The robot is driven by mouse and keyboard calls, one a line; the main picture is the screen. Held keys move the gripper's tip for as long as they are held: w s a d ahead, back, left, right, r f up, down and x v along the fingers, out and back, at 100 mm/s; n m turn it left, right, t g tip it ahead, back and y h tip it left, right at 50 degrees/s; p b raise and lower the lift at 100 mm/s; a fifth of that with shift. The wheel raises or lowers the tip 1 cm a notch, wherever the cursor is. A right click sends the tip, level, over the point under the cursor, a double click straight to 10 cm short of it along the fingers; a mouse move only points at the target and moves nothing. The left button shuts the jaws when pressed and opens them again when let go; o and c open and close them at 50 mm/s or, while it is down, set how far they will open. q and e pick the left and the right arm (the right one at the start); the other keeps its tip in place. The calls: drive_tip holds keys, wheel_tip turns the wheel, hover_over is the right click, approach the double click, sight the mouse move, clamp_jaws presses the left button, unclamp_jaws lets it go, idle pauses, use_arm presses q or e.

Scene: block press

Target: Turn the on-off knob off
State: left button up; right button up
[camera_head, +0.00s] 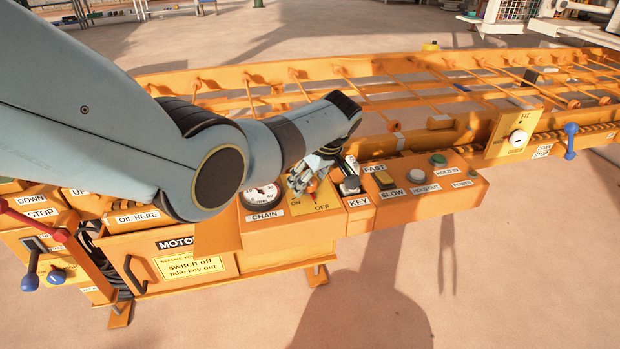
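The on-off panel is a yellow plate (318,199) with ON printed at its left and OFF at its lower right. A small orange knob (313,186) shows in part on this plate, just under my gripper; its pointing direction is too hidden to tell. My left arm reaches in from the left across the console. My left gripper (303,181) is at the knob, over the ON side of the plate. Its fingers are small and overlap the knob in this view, so I cannot tell whether they grip it. My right gripper is not in view.
The CHAIN gauge (262,194) sits just left of the plate. The KEY switch (350,185), a yellow FAST/SLOW switch (384,179) and white (416,176) and green (438,159) buttons stand to its right. The orange frame (280,86) lies behind. Open floor (480,270) is in front.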

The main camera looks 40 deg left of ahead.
use_arm(q)
drive_tip(key=v, duration=1.2)
